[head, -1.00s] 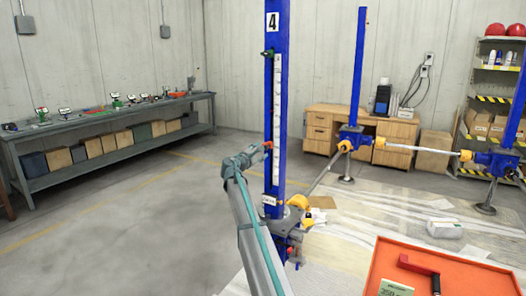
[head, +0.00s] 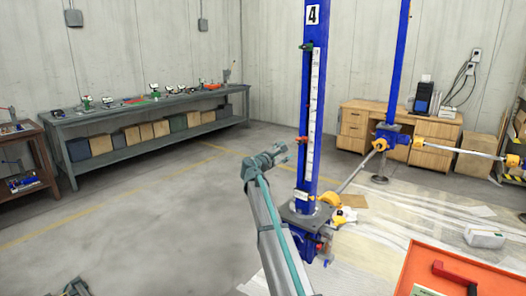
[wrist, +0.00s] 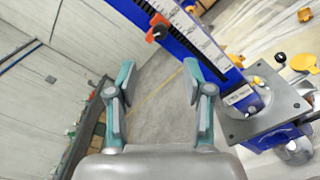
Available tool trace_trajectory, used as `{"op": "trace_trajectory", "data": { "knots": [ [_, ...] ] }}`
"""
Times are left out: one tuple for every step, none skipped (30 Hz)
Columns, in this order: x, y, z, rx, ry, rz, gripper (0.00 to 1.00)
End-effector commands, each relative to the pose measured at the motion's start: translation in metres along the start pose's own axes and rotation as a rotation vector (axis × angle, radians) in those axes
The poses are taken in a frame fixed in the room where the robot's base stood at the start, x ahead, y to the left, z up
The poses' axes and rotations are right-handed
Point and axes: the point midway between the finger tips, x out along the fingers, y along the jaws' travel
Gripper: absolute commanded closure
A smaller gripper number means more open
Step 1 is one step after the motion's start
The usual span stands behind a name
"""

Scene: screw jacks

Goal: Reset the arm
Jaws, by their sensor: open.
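My gripper (head: 282,152) is in the air just left of the blue column marked 4 in the head view, with its arm reaching up from the bottom. In the wrist view my gripper (wrist: 158,80) shows two teal-grey fingers spread apart with nothing between them. The blue screw-jack column (head: 309,90) stands upright with a white scale and a red pointer (head: 302,139). In the wrist view the column (wrist: 180,45) passes beyond the right finger, with an orange-red knob (wrist: 157,33) beside its scale.
A grey base plate (wrist: 262,112) lies close right of the gripper in the wrist view. A long workbench (head: 150,115) stands along the left wall. An orange tray (head: 410,270) with a red handle sits at the lower right. The floor between bench and column is clear.

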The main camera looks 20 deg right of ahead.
Motion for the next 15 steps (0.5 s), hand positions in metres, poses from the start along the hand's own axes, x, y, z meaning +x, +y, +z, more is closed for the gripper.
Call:
{"op": "trace_trajectory", "data": {
  "knots": [
    [0.000, 0.000, 0.000, 0.003, 0.000, 0.000, 0.49],
    [0.000, 0.000, 0.000, 0.008, 0.000, 0.000, 0.49],
    [0.000, 0.000, 0.000, 0.019, 0.000, 0.000, 0.49],
    [0.000, 0.000, 0.000, 0.031, -0.001, -0.002, 0.49],
    [0.000, -0.001, 0.001, 0.048, -0.003, -0.005, 0.49],
    [0.000, -0.003, 0.000, 0.083, -0.001, -0.015, 0.49],
    [0.000, -0.006, -0.002, 0.120, 0.006, -0.029, 0.49],
    [-0.002, -0.012, -0.003, 0.167, 0.015, -0.048, 0.49],
    [-0.006, -0.023, -0.005, 0.244, 0.031, -0.084, 0.49],
    [-0.012, -0.034, -0.007, 0.305, 0.046, -0.114, 0.49],
    [-0.017, -0.048, -0.013, 0.363, 0.062, -0.151, 0.49],
    [-0.024, -0.068, -0.024, 0.419, 0.082, -0.195, 0.49],
    [-0.029, -0.083, -0.033, 0.458, 0.095, -0.230, 0.49],
    [-0.034, -0.100, -0.043, 0.493, 0.108, -0.266, 0.49],
    [-0.042, -0.121, -0.056, 0.536, 0.124, -0.312, 0.49]
  ]
}}
